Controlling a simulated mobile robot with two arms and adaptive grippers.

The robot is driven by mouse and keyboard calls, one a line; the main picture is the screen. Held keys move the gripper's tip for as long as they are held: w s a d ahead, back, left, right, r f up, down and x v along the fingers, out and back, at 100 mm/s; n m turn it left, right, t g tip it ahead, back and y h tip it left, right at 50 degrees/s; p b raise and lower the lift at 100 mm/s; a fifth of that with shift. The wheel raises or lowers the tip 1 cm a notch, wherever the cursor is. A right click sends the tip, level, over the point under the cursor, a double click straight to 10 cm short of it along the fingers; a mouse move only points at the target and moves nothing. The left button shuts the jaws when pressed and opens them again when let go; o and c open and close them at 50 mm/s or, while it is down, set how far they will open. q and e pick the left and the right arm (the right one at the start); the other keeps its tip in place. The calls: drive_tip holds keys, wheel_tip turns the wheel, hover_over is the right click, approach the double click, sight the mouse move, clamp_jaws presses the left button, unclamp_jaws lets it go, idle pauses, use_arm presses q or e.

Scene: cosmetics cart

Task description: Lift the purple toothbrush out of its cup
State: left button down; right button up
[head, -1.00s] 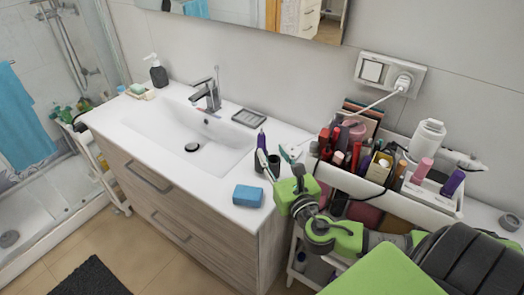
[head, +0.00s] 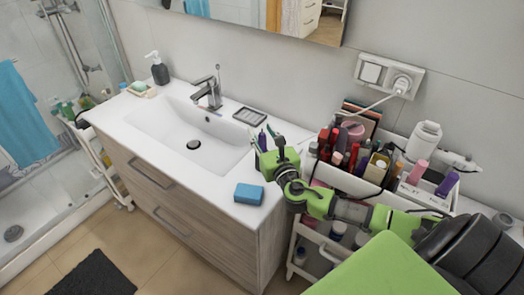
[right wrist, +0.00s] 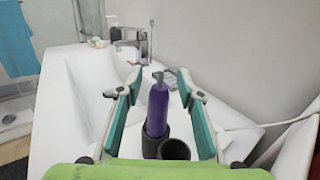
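The purple toothbrush (right wrist: 157,110) stands upright in a dark cup (right wrist: 153,143) on the white counter in the right wrist view. A second dark cup (right wrist: 175,150) stands close beside it, nearer the camera. My right gripper (right wrist: 160,78) is open, with one teal-padded finger on each side of the toothbrush and a visible gap to both. In the head view the toothbrush (head: 262,137) shows as a small purple tip by my right gripper (head: 267,140), and the gripper hides the cups. My left gripper is not in view.
A blue sponge (head: 248,194) lies at the counter's front edge, just left of my right gripper. The sink (head: 190,135) and faucet (head: 208,92) are further left. A cart (head: 345,180) packed with cosmetics stands to the right, with a white cable above it.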

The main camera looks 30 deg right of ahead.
clamp_jaws()
